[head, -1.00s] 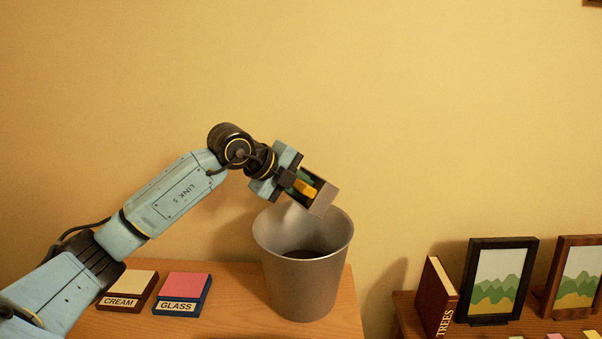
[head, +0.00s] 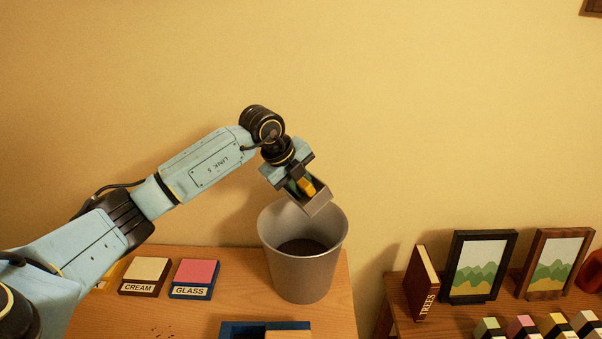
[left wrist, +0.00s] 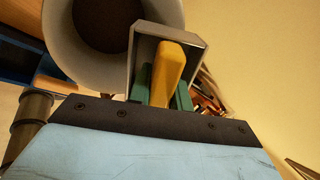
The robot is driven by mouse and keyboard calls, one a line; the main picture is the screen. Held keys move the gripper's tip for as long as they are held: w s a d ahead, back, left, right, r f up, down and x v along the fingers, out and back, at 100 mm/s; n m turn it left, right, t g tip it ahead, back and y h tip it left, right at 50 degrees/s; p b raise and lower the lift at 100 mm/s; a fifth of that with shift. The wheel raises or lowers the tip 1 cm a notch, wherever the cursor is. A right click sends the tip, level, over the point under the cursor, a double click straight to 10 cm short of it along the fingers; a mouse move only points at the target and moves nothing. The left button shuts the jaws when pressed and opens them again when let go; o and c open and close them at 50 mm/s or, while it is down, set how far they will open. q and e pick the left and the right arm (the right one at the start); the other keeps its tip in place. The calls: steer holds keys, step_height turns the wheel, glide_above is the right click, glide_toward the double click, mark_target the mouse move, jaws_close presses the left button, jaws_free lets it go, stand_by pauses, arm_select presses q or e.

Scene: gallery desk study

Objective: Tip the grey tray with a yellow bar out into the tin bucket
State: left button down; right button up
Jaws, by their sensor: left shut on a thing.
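The grey tray (head: 318,204) is held tilted above the tin bucket (head: 303,277), its far end pointing down to the right. A yellow bar (head: 308,187) runs along the tray. My left gripper (head: 300,187) is shut on the tray, reaching down from above. In the left wrist view the tray (left wrist: 171,29) shows with the yellow bar (left wrist: 167,66) between green finger pads, beside the bucket (left wrist: 60,45). The bucket stands upright, with something dark at its bottom. My right gripper is out of view.
Left of the bucket lie a block labelled CREAM (head: 146,274) and one labelled GLASS (head: 194,277). A blue tray (head: 237,329) is in front. On the right table stand a TREES book (head: 421,282), framed pictures (head: 482,266) and small coloured blocks.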

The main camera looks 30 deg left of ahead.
arm_select(q)
steer(key=g, duration=0.1)
steer(key=r+g+y, duration=0.1)
steer(key=g, duration=0.2)
steer(key=shift+w+d+r+y, duration=0.15)
steer(key=shift+w+r+y, duration=0.05)
steer(key=shift+r+y, duration=0.15)
steer(key=shift+r+g+y, duration=0.15)
steer(key=shift+g+y, duration=0.1)
steer(key=shift+g, duration=0.35)
steer(key=shift+s, duration=0.1)
